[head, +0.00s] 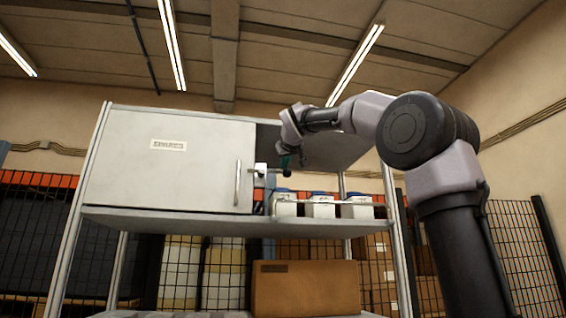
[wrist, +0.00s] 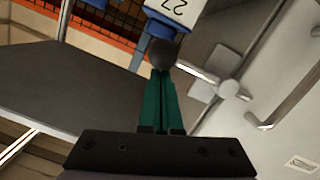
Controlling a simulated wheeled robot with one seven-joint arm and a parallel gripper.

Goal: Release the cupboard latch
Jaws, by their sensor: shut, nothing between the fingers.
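The cupboard door (head: 165,165) is pale grey, labelled SPARES, and flush with the cupboard front. It also shows in the wrist view (wrist: 290,110). The latch (head: 260,172) sits at its right edge, beside the vertical handle (head: 238,183). In the wrist view the latch has a round silver pivot (wrist: 228,89) and a rod ending in a dark ball knob (wrist: 162,53). My gripper (head: 287,160) is right of the latch, its green fingers (wrist: 160,80) shut and empty. The fingertips are at the knob; I cannot tell whether they touch it.
White boxes with blue lids (head: 321,207) stand on the shelf right of the door, behind a thin rail (head: 335,204). One numbered box (wrist: 175,10) is close beyond the fingertips. A cardboard box (head: 305,288) is below. Open space lies before the door.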

